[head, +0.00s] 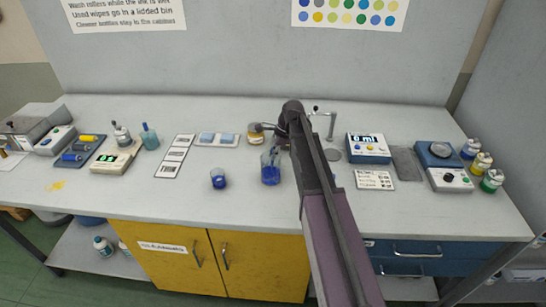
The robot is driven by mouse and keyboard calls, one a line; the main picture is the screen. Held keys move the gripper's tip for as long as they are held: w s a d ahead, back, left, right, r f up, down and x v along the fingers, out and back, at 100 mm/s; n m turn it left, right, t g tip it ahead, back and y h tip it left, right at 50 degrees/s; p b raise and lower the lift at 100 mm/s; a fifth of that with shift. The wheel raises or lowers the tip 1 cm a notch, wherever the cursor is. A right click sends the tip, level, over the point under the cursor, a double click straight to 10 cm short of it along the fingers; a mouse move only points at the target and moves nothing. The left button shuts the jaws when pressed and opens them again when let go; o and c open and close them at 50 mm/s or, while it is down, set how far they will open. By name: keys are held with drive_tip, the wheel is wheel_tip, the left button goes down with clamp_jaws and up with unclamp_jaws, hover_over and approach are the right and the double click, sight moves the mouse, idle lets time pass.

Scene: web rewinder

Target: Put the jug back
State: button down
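A clear jug (270,174) with blue liquid in its lower part stands upright on the grey worktop (240,205), near the middle. My gripper (279,148) is small and dark here, at the jug's upper right side. My arm comes from the lower right and bends down at its end. I cannot tell whether the fingers touch the jug, or whether they are open or shut. A small cup (218,179) with dark blue liquid stands to the left of the jug.
A lidded amber jar (256,134) stands behind the jug. A tap (331,122), a display unit reading 0 ml (368,148) and a white card (374,180) are to the right. The front worktop between scales and cup is clear.

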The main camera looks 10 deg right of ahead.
drive_tip(key=shift+f, duration=0.1)
drive_tip(key=c, duration=0.7)
unclamp_jaws()
drive_tip(key=p+v, duration=0.3)
drive_tip(key=shift+r, duration=0.35)
drive_tip(key=p+v, duration=0.8)
drive_tip(key=shift+d+r, duration=0.15)
drive_tip(key=shift+r, duration=0.1)
idle(0.4)
